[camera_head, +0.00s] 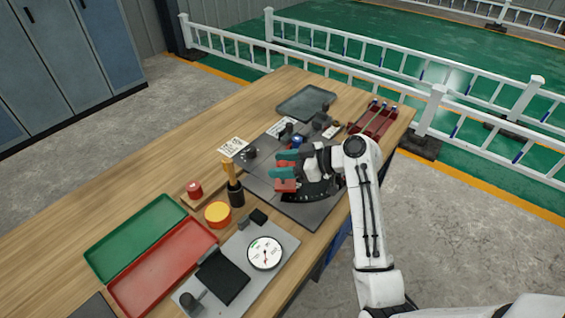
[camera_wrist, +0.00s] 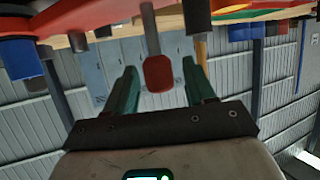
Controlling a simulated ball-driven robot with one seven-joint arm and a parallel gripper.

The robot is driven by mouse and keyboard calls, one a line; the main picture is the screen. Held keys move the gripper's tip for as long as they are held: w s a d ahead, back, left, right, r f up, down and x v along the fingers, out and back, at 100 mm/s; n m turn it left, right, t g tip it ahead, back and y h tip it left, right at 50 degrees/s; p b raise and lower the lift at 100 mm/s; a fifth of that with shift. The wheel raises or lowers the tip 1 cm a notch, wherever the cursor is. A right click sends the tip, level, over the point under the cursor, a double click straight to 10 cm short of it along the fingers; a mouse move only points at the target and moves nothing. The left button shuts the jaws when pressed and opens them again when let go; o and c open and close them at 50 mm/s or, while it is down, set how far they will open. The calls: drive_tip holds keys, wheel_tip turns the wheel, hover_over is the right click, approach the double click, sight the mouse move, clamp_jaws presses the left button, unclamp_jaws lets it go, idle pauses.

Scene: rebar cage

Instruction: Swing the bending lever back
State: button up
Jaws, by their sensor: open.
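The bending lever shows as a red bar (camera_wrist: 95,14) along the top left of the wrist view, which appears turned over. A grey rod with a red knob (camera_wrist: 158,74) extends from that side; I take it to be the lever's handle. My gripper (camera_wrist: 158,85) is open, with one teal finger on each side of the knob and visible gaps to both. In the head view my gripper (camera_head: 277,162) is over the dark bender plate (camera_head: 308,216), with a red part (camera_head: 285,186) just beneath it. The gripper and arm hide much of the bender.
On the wooden bench are a green tray (camera_head: 125,245), a red tray (camera_head: 150,290), a dial gauge (camera_head: 265,253), a yellow-orange round (camera_head: 218,213) and an upright tool with a yellow handle (camera_head: 228,172). A grey tray (camera_head: 305,102) and red rack (camera_head: 374,119) are at the far end.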

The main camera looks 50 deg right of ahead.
drive_tip(key=shift+c, duration=0.2)
clamp_jaws()
idle(0.3)
